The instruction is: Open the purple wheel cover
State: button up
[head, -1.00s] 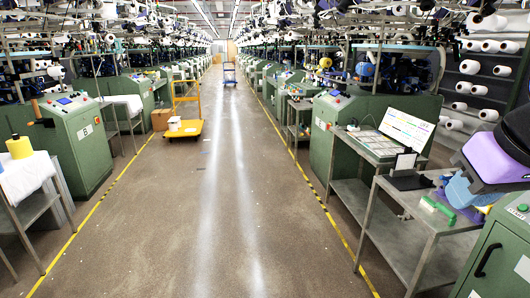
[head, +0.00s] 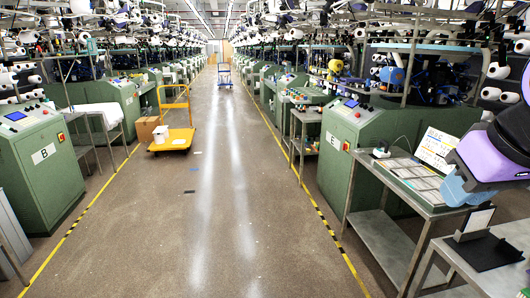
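I see no purple wheel cover that I can make out in the head view. The lilac and blue shape at the right edge is part of my own arm. My gripper is not visible, so its fingers cannot be seen. Green knitting machines line both sides, one marked B (head: 38,160) at left and one marked E (head: 372,150) at right.
A long clear aisle (head: 220,200) runs ahead between yellow-black floor lines. A yellow cart (head: 171,140) with boxes stands at left in it. At right are a metal table (head: 378,228) with a sectioned tray (head: 413,178) and a nearer table (head: 430,285) with a black stand (head: 488,250).

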aim_at(350, 81)
jog(key=i, duration=4.2)
